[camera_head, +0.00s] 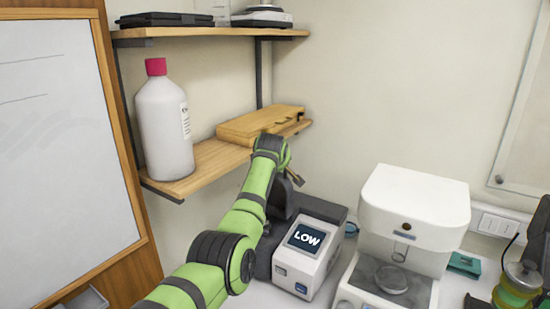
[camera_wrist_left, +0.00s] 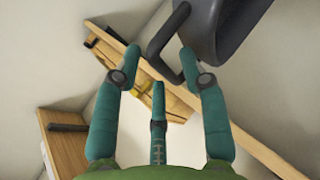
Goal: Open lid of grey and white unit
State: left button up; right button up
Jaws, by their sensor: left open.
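The grey and white unit (camera_head: 318,236) stands on the bench below the shelf, with a white front, a "LOW" screen (camera_head: 305,238) and a dark grey top. My left arm crosses in front of its left side and hides part of it. My left gripper (camera_wrist_left: 152,62) is open and empty, with teal fingers spread. In the left wrist view, a dark grey looped handle (camera_wrist_left: 157,42) on a dark grey body (camera_wrist_left: 222,28) lies by the right fingertip, which overlaps the loop. I cannot tell whether they touch. In the head view, the gripper is mostly hidden behind my wrist.
A wooden shelf (camera_head: 205,165) above left holds a white bottle with a red cap (camera_head: 165,125) and a wooden box (camera_head: 258,124). A white machine (camera_head: 415,215) with a round plate stands just right of the unit. A whiteboard (camera_head: 60,150) is at the left.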

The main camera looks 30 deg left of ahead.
pick_arm(q)
jog(key=v, duration=1)
jog(key=shift+s, duration=0.15)
jog(key=shift+d, duration=0.1)
